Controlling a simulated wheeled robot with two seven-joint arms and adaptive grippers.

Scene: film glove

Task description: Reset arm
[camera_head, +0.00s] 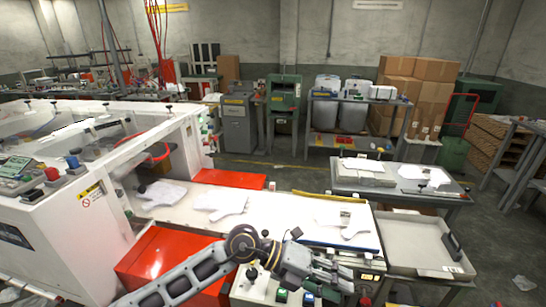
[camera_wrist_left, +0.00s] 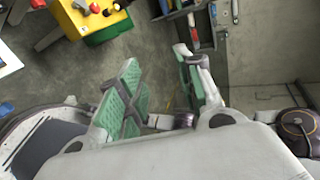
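My left gripper (camera_head: 338,279) is at the bottom centre of the head view, over the front edge of the machine with its control buttons. In the left wrist view its two green-padded fingers (camera_wrist_left: 160,80) stand apart with only floor seen between them, so it is open and empty. My right gripper is in neither view. White film gloves lie flat on the white conveyor bed: one at the left (camera_head: 163,192), one in the middle (camera_head: 221,203) and one at the right (camera_head: 345,222), beyond my left gripper.
A grey tray table (camera_head: 415,245) adjoins the conveyor's right end. Behind it a grey table (camera_head: 440,200) holds white sheets. A red box (camera_head: 165,255) stands below the conveyor at the left. Cardboard boxes (camera_head: 425,75) are stacked at the back.

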